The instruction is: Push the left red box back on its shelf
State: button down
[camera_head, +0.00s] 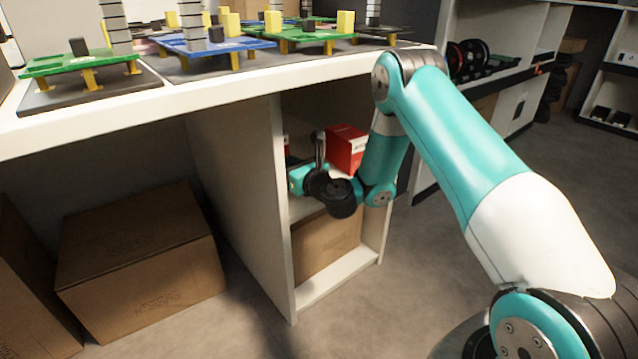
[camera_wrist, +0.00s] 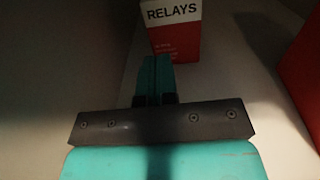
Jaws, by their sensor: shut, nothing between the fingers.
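The left red box (camera_wrist: 172,40), with a white top band reading "RELAYS", stands on the shelf (camera_wrist: 235,85) straight ahead in the wrist view. My gripper (camera_wrist: 158,62) is shut and empty, its fingertips in front of the box's lower face. I cannot tell whether they touch it. In the head view only a thin red and white sliver, probably this box, shows beside the side panel. A second red box (camera_head: 346,148) stands to the right on the shelf; its side also shows at the wrist view's right edge (camera_wrist: 306,80). My fingertips are hidden in the head view.
The white side panel (camera_head: 240,190) closes off the compartment's left side. A cardboard carton (camera_head: 325,245) sits on the level below. Another carton (camera_head: 145,265) lies under the counter at left. The counter (camera_head: 190,98) above holds coloured boards with blocks.

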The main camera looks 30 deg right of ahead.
jog(key=s+d+b, duration=0.1)
jog(key=b, duration=0.1)
jog(key=s+d+b, duration=0.1)
jog(key=s, duration=0.1)
jog(key=shift+f+b, duration=0.35)
jog(key=shift+f, duration=0.05)
jog(key=s+b, duration=0.2)
jog(key=b, duration=0.2)
jog(key=shift+d, duration=0.2)
jog(key=shift+s+d+r+b, duration=0.1)
jog(key=shift+s+r+b, duration=0.15)
jog(key=shift+s+b, duration=0.45)
jog(key=shift+s+d+r+b, duration=0.1)
jog(key=shift+s+r+b, duration=0.1)
jog(key=shift+s+b, duration=0.4)
